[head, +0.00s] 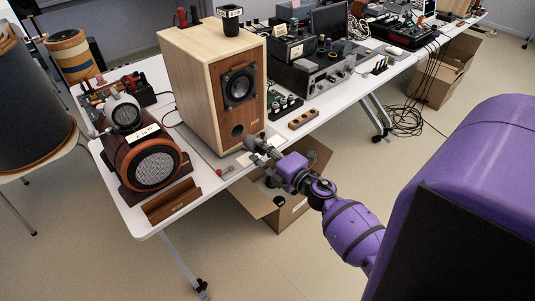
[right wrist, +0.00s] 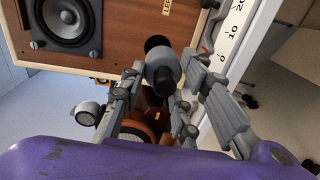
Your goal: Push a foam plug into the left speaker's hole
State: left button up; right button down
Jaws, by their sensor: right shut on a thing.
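The left speaker (head: 190,85) is a tall pale wooden box with a brown front, standing upright on the white table. A dark round driver (head: 239,86) sits above its small round hole (head: 237,130). In the right wrist view, the driver (right wrist: 66,20) and a label reading "LEFT" show on the front. My right gripper (head: 258,147) is just in front of the lower front, close to the hole. In the right wrist view, my right gripper (right wrist: 163,78) is shut on a dark grey foam plug (right wrist: 163,68). The dark hole (right wrist: 156,43) shows just beyond it; whether they touch is unclear.
A round-faced wooden speaker (head: 153,166) stands left of the box. A wooden block with holes (head: 303,119) and electronics (head: 320,75) are at the right. A dark labelled cup (head: 230,25) is on top of the speaker. An open cardboard box (head: 285,214) is on the floor.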

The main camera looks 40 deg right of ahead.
aim_at(254, 144)
pick_arm(q)
jog(key=shift+s+f, duration=0.1)
jog(key=shift+f, duration=0.1)
pick_arm(e)
jog(key=shift+w+a, duration=0.15)
jog(key=shift+w, duration=2.05)
pick_arm(q)
jog(key=shift+s+f+b, duration=0.6)
jog(key=shift+f+b, duration=0.05)
jog(key=shift+f, duration=0.2)
jog(key=shift+w+r, duration=0.1)
dwell(0.4)
jog(key=shift+s+f+g+b, duration=0.3)
jog(key=shift+s+f, duration=0.1)
jog(key=shift+f, duration=0.1)
pick_arm(e)
jog(key=shift+w+a, duration=0.15)
jog(key=shift+w, duration=1.15)
jog(key=shift+w+a, duration=0.1)
jog(key=shift+w, duration=1.15)
jog(key=c, duration=1.3)
grip_release()
jog(key=shift+o, duration=0.2)
